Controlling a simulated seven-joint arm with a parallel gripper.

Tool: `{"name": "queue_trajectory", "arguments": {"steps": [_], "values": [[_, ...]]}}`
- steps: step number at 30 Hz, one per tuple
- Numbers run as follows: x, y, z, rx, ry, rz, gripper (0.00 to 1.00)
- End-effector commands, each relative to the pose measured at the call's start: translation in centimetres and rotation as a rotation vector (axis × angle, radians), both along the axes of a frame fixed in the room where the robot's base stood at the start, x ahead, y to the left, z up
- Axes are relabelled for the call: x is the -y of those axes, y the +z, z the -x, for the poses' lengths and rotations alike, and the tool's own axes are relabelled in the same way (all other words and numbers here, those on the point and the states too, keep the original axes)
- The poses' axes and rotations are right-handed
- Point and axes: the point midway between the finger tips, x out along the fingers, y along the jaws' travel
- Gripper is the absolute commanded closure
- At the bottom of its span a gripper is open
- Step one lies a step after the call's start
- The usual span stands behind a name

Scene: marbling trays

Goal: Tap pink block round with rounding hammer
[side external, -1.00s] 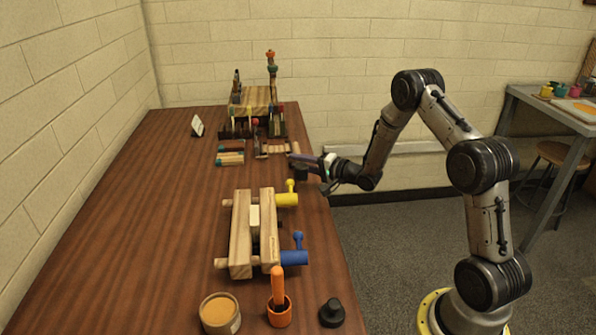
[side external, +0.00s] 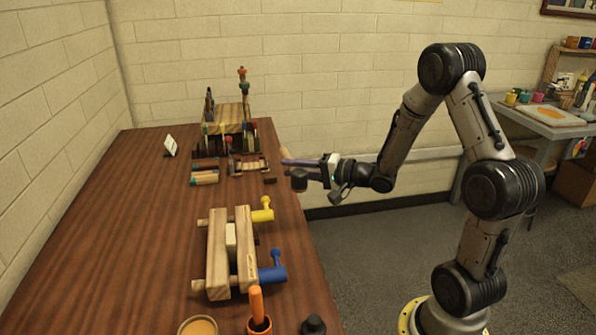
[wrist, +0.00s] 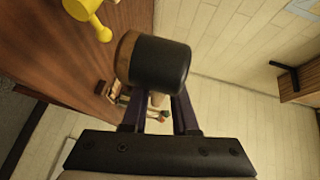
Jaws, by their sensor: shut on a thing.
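My gripper (side external: 292,163) is shut on a hammer, held in the air by the right edge of the table. The hammer's dark cylindrical head (side external: 299,180) hangs just below the fingers. In the wrist view, the black and wood head (wrist: 160,65) fills the space ahead of my gripper (wrist: 158,115), hiding much beyond it. A wooden vise (side external: 217,255) stands on the table, nearer the camera than my gripper. A pale cream block (side external: 231,240) sits between its two bars. No block looks clearly pink.
The vise has a yellow handle (side external: 262,211) and a blue handle (side external: 272,268) on its right. A wooden rack (side external: 227,118) stands behind. The table's left is clear.

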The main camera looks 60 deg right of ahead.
Motion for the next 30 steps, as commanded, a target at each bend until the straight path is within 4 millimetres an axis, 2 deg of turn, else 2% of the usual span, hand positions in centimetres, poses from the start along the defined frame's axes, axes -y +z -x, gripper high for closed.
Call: {"name": "queue_trajectory", "arguments": {"steps": [7, 12, 15, 18, 21, 30], "values": [[-8.5, 1.0, -4.4, 0.005, 0.319, 0.003, 1.00], [-15.0, 1.0, -5.9, 0.003, 0.520, 0.001, 1.00], [-18.0, 1.0, -6.2, 0.003, 0.604, 0.000, 1.00], [-20.1, 0.8, -6.3, 0.002, 0.654, -0.001, 1.00], [-21.4, 0.6, -6.1, 0.003, 0.678, -0.001, 1.00], [-22.0, -0.4, -6.0, 0.002, 0.689, -0.002, 1.00]]}}
